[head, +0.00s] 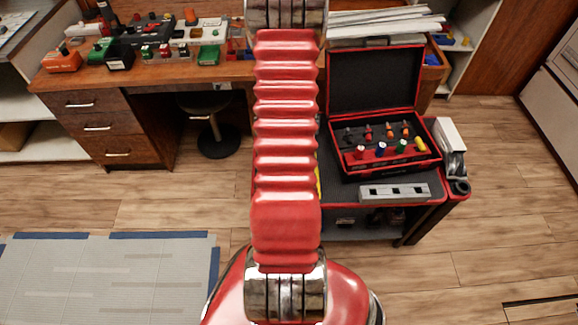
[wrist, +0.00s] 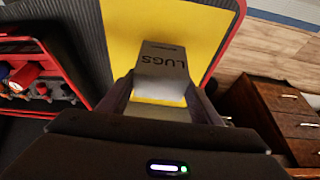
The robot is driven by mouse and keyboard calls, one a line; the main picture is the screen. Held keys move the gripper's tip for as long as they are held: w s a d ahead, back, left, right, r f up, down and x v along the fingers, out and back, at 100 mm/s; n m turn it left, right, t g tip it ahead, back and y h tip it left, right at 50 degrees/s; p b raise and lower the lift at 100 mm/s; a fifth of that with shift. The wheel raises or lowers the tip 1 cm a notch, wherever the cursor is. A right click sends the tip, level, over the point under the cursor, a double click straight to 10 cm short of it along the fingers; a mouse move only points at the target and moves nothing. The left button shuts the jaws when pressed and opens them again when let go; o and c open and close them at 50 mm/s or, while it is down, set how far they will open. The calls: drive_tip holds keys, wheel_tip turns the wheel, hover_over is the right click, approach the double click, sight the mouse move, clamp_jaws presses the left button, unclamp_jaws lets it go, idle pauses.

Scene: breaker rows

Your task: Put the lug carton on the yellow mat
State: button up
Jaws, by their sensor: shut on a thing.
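The lug carton (wrist: 164,62) is a grey-white box marked LUGS, seen in the wrist view. My gripper (wrist: 161,84) is shut on it, one finger at each side. The yellow mat (wrist: 118,40) lies behind the carton in the wrist view, on a dark ribbed top with a red edge. The carton overlaps the mat in this view; I cannot tell whether it touches it. In the head view only a thin yellow strip of the mat (head: 319,182) shows beside my arm. My arm hides the gripper and carton there.
The mat is on a red-edged cart (head: 335,205). An open case (head: 376,110) with several coloured tools, a grey slotted bar (head: 394,192) and a white box (head: 450,135) are at its right. A wooden workbench (head: 160,75) with several devices stands behind, with a stool (head: 212,130) by it.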

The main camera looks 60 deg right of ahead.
drive_tip(key=shift+f, duration=2.1)
drive_tip(key=shift+f, duration=0.1)
drive_tip(key=o, duration=1.1)
drive_tip(key=v, duration=1.2)
drive_tip(key=shift+r, duration=0.2)
